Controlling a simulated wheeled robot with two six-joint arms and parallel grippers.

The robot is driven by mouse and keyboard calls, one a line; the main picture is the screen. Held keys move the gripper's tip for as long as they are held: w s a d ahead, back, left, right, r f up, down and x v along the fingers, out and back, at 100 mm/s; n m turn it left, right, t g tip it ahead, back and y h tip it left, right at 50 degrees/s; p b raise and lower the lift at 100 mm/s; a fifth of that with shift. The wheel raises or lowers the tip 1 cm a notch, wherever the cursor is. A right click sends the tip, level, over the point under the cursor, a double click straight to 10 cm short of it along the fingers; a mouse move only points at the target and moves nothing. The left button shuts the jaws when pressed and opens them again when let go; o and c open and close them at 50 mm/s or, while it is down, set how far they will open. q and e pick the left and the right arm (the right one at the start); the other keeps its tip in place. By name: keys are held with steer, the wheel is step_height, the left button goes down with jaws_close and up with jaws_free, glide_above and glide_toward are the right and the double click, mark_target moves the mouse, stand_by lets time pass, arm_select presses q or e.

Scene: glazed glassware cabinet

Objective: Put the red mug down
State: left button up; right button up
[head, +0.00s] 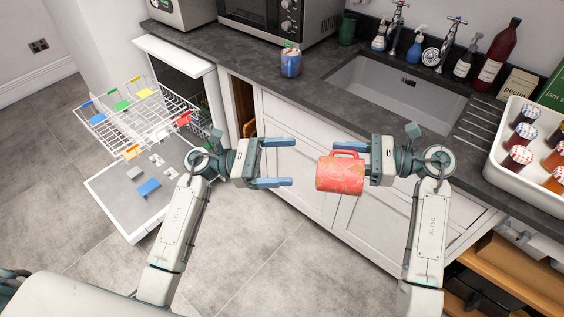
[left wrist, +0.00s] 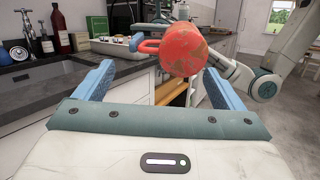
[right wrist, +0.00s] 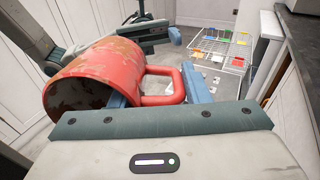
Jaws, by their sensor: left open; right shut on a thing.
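The red mug (head: 340,175) has worn, brownish patches and hangs in the air in front of the white cabinet doors. My right gripper (head: 358,165) is shut on it at the handle side. In the right wrist view the mug (right wrist: 92,82) lies across the fingers, with its handle (right wrist: 165,88) between them. In the left wrist view the mug (left wrist: 182,50) is beyond the fingertips. My left gripper (head: 292,163) is open and empty, left of the mug and apart from it.
A white tray of jars (head: 497,150) stands at right. An open dishwasher with a wire rack (head: 150,115) is at left. Floor (head: 255,240) below is clear.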

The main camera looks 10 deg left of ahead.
mark_target(339, 174)
arm_select(q)
steer(key=d+m, duration=0.1)
steer(key=d, duration=0.3)
steer(key=s+d+r+m+g+y, duration=0.1)
steer(key=d+m, duration=0.1)
steer(key=d, duration=0.2)
steer(key=s+d+r+m+g, duration=0.1)
steer(key=d, duration=0.4)
steer(key=shift+s+r+m+y, duration=0.1)
steer(key=shift+s+m+y, duration=0.15)
steer(key=shift+m+y, duration=0.15)
steer(key=c, duration=1)
steer(key=shift+c, duration=1.2)
arm_select(e)
steer(key=o, duration=1.4)
arm_select(q)
steer(key=shift+a, duration=0.1)
